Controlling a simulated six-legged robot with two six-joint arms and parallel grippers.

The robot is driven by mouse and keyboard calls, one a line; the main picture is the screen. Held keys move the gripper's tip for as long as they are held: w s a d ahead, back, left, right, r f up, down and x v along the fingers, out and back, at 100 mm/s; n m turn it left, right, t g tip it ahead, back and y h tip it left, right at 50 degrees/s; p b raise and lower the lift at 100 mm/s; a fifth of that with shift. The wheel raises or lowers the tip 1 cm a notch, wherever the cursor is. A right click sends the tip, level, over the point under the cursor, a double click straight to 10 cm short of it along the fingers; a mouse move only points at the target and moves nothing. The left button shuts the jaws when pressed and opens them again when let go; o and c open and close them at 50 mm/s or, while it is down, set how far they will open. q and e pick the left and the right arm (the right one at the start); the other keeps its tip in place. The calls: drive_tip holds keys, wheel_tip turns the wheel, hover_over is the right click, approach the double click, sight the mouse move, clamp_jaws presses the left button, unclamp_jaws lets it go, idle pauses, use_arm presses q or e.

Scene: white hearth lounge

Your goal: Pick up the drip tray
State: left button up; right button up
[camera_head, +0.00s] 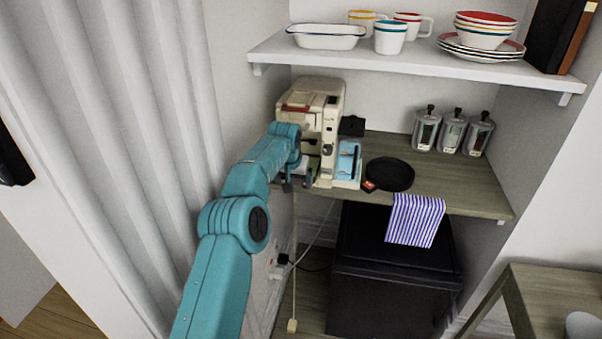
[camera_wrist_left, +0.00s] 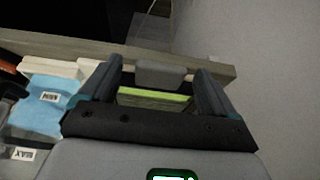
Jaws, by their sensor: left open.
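A cream coffee machine (camera_head: 322,110) stands at the left end of the wooden counter. My left gripper (camera_head: 297,184) is open at the machine's lower front. In the left wrist view, a small grey block (camera_wrist_left: 163,74), which looks like the front of the drip tray, lies between the fingertips of the left gripper (camera_wrist_left: 158,76). I cannot tell whether the fingers touch it. A yellow-green strip (camera_wrist_left: 155,98) shows behind it, between the fingers. In the head view my arm and gripper hide most of the tray area. My right gripper is not in view.
A blue water tank (camera_head: 347,162) is at the machine's right side. A black round pan (camera_head: 390,174) and a striped towel (camera_head: 415,219) are farther right. Canisters (camera_head: 452,131) stand at the back. A shelf (camera_head: 390,58) with dishes hangs above. A wall is close on the left.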

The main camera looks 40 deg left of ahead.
use_arm(q)
drive_tip(key=shift+s+r, duration=0.1)
drive_tip(key=shift+r, duration=0.05)
drive_tip(key=shift+d, duration=0.1)
drive_tip(key=shift+c, duration=0.6)
drive_tip(key=c, duration=1.2)
drive_tip(key=shift+r, duration=0.2)
drive_tip(key=shift+r+p, duration=0.7)
drive_tip(key=shift+r, duration=0.25)
drive_tip(key=shift+f, duration=0.1)
drive_tip(key=shift+r, duration=0.35)
